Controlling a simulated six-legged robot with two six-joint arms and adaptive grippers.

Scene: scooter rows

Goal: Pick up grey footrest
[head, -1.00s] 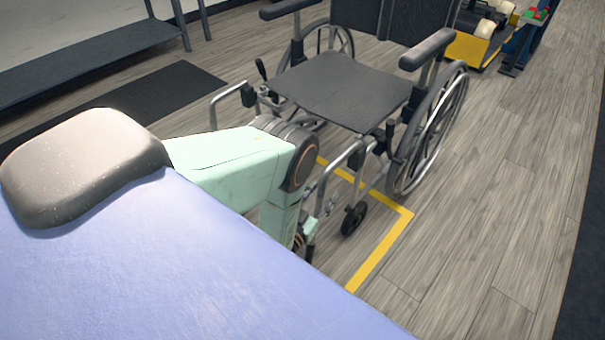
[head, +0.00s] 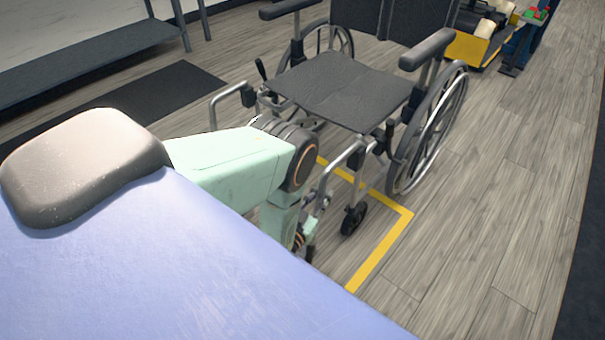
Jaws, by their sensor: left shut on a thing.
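The wheelchair (head: 335,88) has a dark seat and stands on the floor, front towards me. The grey footrest (head: 322,196) hangs at the front on a metal tube, close beside my left arm. Its lower part is mostly hidden behind my arm and the blue surface's edge. My left gripper (head: 305,248) points down at the wheelchair's front, only partly visible. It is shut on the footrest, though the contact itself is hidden. My right gripper is out of view.
A yellow floor line (head: 380,250) runs around the wheelchair's front. A front caster (head: 353,218) stands close right of my gripper. A dark mat (head: 180,85) and a shelf (head: 90,60) lie at left.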

